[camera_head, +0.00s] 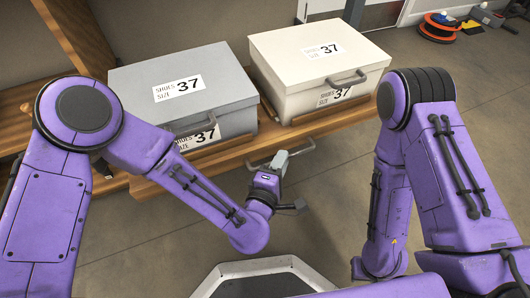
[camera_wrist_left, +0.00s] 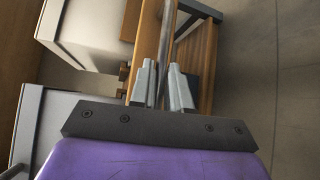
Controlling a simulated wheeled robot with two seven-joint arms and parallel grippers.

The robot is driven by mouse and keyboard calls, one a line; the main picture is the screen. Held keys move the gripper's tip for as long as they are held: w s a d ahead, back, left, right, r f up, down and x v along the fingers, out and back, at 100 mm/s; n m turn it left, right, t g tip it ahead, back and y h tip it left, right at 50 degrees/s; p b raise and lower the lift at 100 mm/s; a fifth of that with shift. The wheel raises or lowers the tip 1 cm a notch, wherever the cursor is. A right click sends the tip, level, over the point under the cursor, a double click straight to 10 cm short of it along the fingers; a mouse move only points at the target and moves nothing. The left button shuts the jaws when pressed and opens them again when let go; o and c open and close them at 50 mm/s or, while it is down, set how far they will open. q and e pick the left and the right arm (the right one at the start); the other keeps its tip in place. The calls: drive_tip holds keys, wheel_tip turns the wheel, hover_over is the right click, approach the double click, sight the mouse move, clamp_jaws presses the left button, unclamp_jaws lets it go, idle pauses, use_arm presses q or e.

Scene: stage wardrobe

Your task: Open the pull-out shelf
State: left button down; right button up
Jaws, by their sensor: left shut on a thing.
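The pull-out shelf (camera_head: 215,162) is a wooden board carrying two boxes. A grey bar handle (camera_head: 303,148) is on its front edge, near the middle of the head view. My left gripper (camera_head: 282,159) is shut on this handle. In the left wrist view, its two grey fingers (camera_wrist_left: 162,78) stand on either side of the bar (camera_wrist_left: 166,45), with the wooden shelf (camera_wrist_left: 207,65) behind. The fingers hide part of the bar. My right arm shows at the right of the head view, but its gripper is not visible.
A grey shoe box (camera_head: 225,80) and a cream shoe box (camera_head: 285,55), both marked size 37, sit on the shelf. A wooden upright (camera_head: 80,35) stands at the left. An orange cable reel (camera_head: 437,25) lies at the back right. The floor in front is clear.

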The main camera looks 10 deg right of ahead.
use_arm(q)
drive_tip(key=shift+s+d, duration=0.1)
drive_tip(key=shift+s, duration=0.35)
use_arm(e)
drive_tip(key=shift+w+a, duration=0.1)
use_arm(q)
drive_tip(key=c, duration=1.2)
unclamp_jaws()
drive_tip(key=shift+o, duration=0.2)
drive_tip(key=p+v, duration=0.2)
drive_tip(key=v, duration=0.8)
drive_tip(key=shift+s+p, duration=0.2)
drive_tip(key=shift+p, duration=0.15)
use_arm(e)
drive_tip(key=w+r+m+t, duration=0.1)
drive_tip(key=w+m+t+h, duration=0.1)
drive_tip(key=w, duration=0.1)
drive_tip(key=shift+r+t, duration=0.3)
drive_tip(key=shift+r, duration=0.1)
use_arm(q)
drive_tip(key=shift+r, duration=0.1)
use_arm(e)
drive_tip(key=shift+r, duration=0.1)
